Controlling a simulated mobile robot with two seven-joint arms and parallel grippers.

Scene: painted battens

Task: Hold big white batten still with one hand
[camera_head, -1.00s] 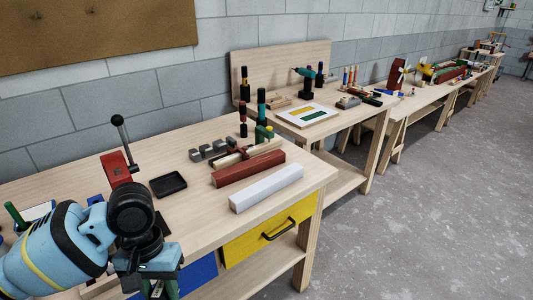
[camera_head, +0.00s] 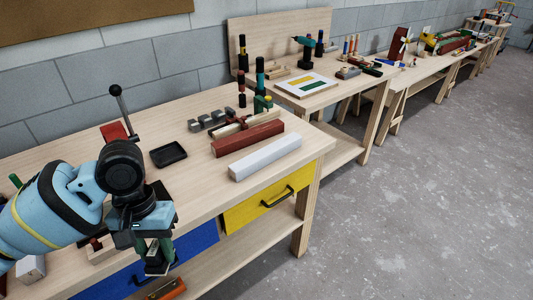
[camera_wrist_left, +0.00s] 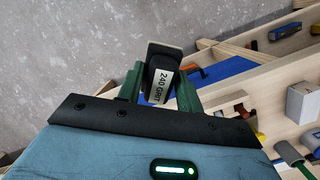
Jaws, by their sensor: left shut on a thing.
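The big white batten (camera_head: 265,157) lies flat on the near bench, close to its front right edge, with nothing on it. A dark red batten (camera_head: 248,139) lies just behind it. My left gripper (camera_head: 156,256) is in front of the bench, left of the white batten and well apart from it. Its green fingers (camera_wrist_left: 160,88) are shut on a dark sanding block (camera_wrist_left: 162,64) with a white label reading "240 GRIT". My right gripper is not in view.
Behind are a pale batten and a green tool (camera_head: 262,103). Below the benchtop are a yellow drawer (camera_head: 270,197) and a blue drawer. The floor at right is clear.

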